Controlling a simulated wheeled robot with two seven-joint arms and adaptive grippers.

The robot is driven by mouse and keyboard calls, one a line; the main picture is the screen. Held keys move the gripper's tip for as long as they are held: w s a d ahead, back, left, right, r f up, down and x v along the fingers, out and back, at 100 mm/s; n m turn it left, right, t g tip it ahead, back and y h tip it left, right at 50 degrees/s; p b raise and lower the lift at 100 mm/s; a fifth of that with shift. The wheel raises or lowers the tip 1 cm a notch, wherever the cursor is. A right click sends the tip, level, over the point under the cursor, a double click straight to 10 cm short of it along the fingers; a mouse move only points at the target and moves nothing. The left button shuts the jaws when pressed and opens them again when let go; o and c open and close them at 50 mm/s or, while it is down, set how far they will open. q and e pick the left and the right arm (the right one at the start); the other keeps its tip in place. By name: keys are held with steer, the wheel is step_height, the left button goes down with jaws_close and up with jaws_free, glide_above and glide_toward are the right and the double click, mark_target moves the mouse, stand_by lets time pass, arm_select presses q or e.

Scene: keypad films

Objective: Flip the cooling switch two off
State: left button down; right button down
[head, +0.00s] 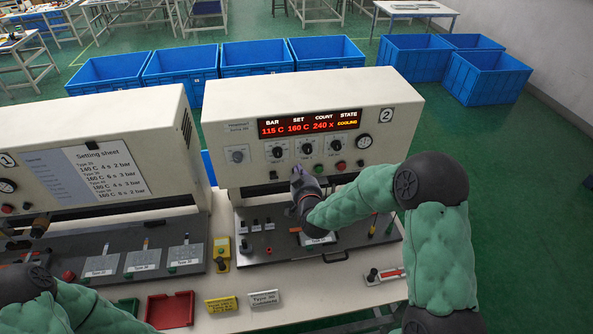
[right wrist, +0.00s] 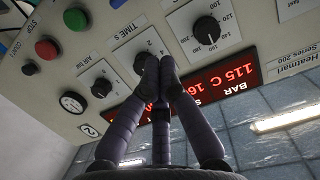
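No readable label tells me which control is the cooling switch. My right gripper (head: 297,173) is at the panel's lower edge, below the dials. In the right wrist view its fingertips (right wrist: 158,68) are together with nothing seen between them, in front of the panel near the TIME dial (right wrist: 138,58); contact cannot be told. My left arm shows, but its gripper does not.
Machine 1 (head: 90,150) with its setting sheet stands left. A dark work plate (head: 345,240) lies below machine 2. A yellow box with a button (head: 221,252), a red tray (head: 171,309) and signs (head: 263,299) are on the bench. Blue crates (head: 180,65) stand behind.

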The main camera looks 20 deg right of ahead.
mark_target(294, 154)
steer(key=p+x, duration=0.1)
steer(key=x, duration=0.5)
steer(key=shift+w, duration=0.25)
steer(key=f, duration=0.1)
steer(key=f+p, duration=0.1)
steer(key=shift+s+f, duration=0.25)
steer(key=shift+s, duration=0.05)
steer(key=shift+s+a+f, duration=0.15)
steer(key=shift+s+f, duration=0.25)
steer(key=shift+f, duration=0.15)
